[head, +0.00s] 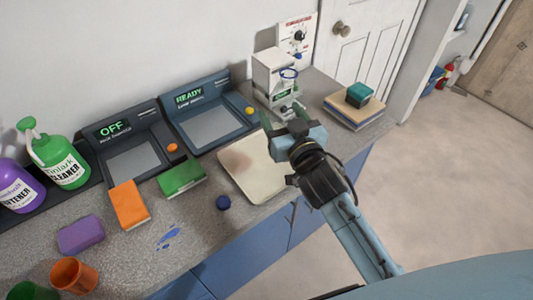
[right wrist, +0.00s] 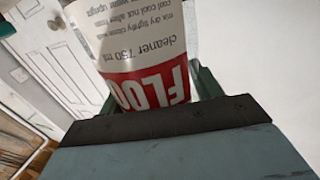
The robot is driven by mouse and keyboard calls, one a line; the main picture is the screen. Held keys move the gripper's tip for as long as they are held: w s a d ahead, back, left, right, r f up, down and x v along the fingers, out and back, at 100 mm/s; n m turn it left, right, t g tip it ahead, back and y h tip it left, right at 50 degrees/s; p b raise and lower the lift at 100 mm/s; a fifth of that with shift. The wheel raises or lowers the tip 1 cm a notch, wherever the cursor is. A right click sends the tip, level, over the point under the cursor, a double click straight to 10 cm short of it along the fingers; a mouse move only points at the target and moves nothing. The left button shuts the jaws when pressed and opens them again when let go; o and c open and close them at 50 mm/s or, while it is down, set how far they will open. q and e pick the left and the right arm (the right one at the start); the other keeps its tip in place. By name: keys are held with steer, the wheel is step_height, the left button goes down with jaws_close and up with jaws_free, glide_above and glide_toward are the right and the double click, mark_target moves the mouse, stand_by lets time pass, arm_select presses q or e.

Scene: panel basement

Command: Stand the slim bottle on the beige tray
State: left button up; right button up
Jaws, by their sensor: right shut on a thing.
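The beige tray (head: 248,172) lies flat on the counter and its visible surface is bare. My right gripper (head: 284,121) is just beyond the tray's far right corner, shut on the slim bottle. In the right wrist view the bottle (right wrist: 140,45) fills the space between the fingers. It has a white label with a red band reading "FLO" and "cleaner 750 ml", and the print appears upside down. The bottle's ends are out of that view. In the head view the gripper largely hides it. My left gripper is not in view.
A white appliance (head: 270,72) stands behind the gripper. A teal block on books (head: 356,107) sits to the right. Left of the tray are a green box (head: 181,178), an orange box (head: 129,205) and two dark consoles.

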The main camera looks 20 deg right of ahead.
arm_select(q)
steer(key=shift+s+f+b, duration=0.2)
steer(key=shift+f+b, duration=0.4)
steer(key=shift+b, duration=0.05)
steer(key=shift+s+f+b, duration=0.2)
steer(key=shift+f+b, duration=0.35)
steer(key=shift+b, duration=0.05)
arm_select(e)
steer(key=w+a+f, duration=0.1)
steer(key=w+f, duration=0.2)
steer(key=f, duration=0.6)
steer(key=shift+f, duration=0.2)
steer(key=o, duration=1.1)
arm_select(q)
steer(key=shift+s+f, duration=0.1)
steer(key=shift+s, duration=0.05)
